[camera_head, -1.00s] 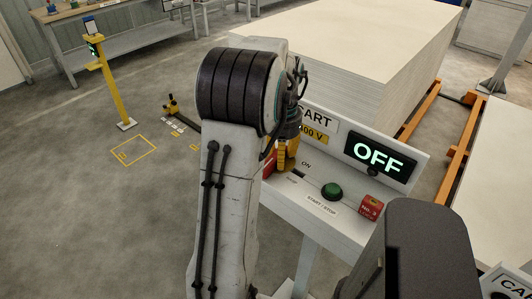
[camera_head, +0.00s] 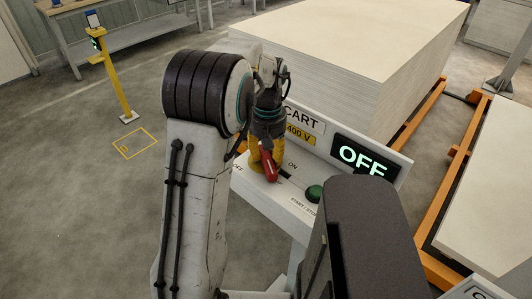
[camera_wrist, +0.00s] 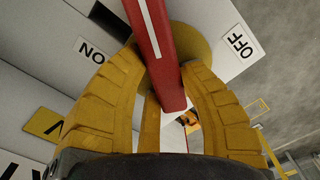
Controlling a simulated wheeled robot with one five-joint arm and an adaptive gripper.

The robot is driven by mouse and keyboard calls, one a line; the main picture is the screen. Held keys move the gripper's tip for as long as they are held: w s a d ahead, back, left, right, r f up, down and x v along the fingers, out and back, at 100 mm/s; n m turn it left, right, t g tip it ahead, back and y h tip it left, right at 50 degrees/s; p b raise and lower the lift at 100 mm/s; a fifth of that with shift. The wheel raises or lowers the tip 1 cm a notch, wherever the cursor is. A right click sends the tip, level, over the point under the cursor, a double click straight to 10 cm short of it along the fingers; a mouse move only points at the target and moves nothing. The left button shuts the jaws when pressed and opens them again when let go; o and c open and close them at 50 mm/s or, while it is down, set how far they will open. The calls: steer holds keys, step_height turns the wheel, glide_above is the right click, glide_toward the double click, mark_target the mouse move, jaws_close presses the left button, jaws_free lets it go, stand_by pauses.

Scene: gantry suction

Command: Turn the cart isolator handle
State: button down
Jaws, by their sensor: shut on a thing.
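The red isolator handle (camera_head: 268,164) stands at the left of the CART control panel (camera_head: 325,208). In the wrist view the handle (camera_wrist: 154,30) has a white stripe and crosses a round yellow plate (camera_wrist: 203,42). The ON label (camera_wrist: 91,51) is to its left and the OFF label (camera_wrist: 239,42) to its right. My gripper (camera_head: 262,160) is at the handle, its yellow fingers closed around it; in the wrist view the fingers (camera_wrist: 160,78) flank it on both sides. The panel display (camera_head: 362,158) reads OFF.
A green START/STOP button (camera_head: 314,193) sits right of the handle, with my dark body part covering the panel beyond. A stack of pale boards (camera_head: 350,45) on an orange frame (camera_head: 432,215) stands behind. The floor at left is open, with a yellow post (camera_head: 112,80).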

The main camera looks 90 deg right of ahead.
steer(key=n, duration=0.6)
steer(key=shift+w+f, duration=0.15)
steer(key=shift+n, duration=0.4)
steer(key=c, duration=0.7)
jaws_free()
steer(key=shift+d, duration=0.1)
steer(key=shift+c, duration=0.2)
step_height(320, 180, up, 12)
stand_by(0.9)
